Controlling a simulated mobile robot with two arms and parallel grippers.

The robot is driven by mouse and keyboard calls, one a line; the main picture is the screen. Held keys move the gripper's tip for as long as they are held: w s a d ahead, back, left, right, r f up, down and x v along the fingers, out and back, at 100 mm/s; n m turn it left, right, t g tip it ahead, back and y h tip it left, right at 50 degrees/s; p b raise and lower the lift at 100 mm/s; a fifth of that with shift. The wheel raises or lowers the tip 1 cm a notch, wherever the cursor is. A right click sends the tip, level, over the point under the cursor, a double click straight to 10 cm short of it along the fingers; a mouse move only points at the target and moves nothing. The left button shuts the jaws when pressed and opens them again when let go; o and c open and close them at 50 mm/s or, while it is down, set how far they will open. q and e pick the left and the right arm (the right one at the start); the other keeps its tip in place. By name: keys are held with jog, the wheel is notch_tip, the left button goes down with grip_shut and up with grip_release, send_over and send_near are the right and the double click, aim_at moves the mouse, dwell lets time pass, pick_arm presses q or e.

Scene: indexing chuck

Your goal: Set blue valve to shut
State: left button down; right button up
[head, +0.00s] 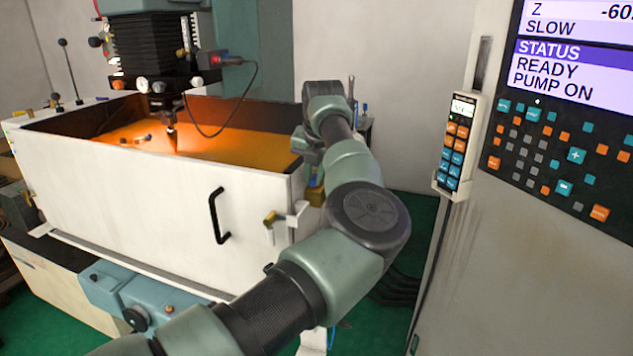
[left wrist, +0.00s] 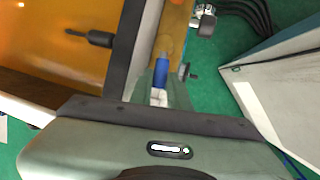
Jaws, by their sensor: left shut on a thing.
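The blue valve's handle (left wrist: 147,77) shows in the left wrist view, just beyond the palm of my left gripper (left wrist: 158,88). Its blue lever lies roughly along the brass-coloured pipe (left wrist: 174,32) behind it. My left gripper is shut on the blue handle; its fingers show only in part around it. In the head view my left arm reaches to the right end of the white tank, and the left gripper (head: 311,150) is mostly hidden by the arm. The blue valve is hidden there too. My right gripper is not in view.
A control cabinet (head: 520,240) stands at the right. Green floor shows between them.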

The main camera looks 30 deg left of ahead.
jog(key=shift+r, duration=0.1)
pick_arm(q)
jog(key=c, duration=1.3)
grip_release()
jog(key=shift+w, duration=0.1)
jog(key=shift+c, duration=0.2)
jog(key=shift+r, duration=0.1)
